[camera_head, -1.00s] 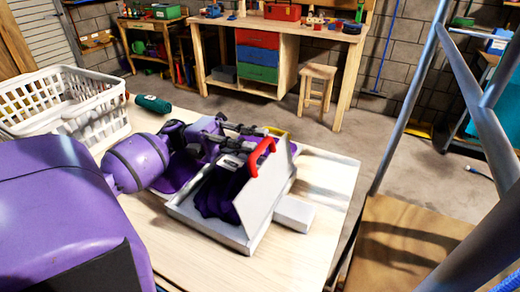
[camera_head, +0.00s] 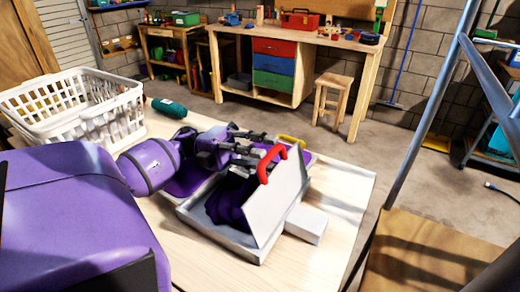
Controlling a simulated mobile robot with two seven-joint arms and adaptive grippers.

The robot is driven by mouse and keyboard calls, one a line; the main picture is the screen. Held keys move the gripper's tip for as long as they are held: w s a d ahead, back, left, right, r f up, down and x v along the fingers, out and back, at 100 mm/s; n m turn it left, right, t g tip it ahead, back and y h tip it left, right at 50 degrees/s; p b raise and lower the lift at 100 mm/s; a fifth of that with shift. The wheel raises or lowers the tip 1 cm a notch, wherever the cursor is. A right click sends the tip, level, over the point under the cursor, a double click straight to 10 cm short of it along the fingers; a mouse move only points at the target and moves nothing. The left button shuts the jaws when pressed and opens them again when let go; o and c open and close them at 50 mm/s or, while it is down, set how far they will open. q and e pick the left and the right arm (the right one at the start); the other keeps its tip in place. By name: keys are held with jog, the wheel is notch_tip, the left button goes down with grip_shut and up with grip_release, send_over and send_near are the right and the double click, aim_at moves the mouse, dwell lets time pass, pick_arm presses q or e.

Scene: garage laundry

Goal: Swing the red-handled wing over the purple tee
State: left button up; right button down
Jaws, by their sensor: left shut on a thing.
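A white folding board (camera_head: 215,237) lies on the light wooden table, with the purple tee (camera_head: 227,203) on it. The red-handled wing (camera_head: 278,198) is a white panel that stands raised and tilted on the board's right side. Its red handle (camera_head: 265,168) is at the top edge. My left gripper (camera_head: 262,153) reaches in from the left over the tee and is shut on the red handle. My arm hides part of the tee and the far side of the board. My right gripper is not in view.
A yellow handle (camera_head: 291,140) shows behind the wing. A white block (camera_head: 306,224) sticks out at the board's right. A metal ladder frame (camera_head: 425,115) rises at right.

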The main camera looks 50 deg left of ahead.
pick_arm(q)
jog(key=shift+s+f, duration=0.1)
jog(key=shift+f, duration=0.15)
jog(key=v, duration=1.2)
jog(key=shift+r, duration=0.3)
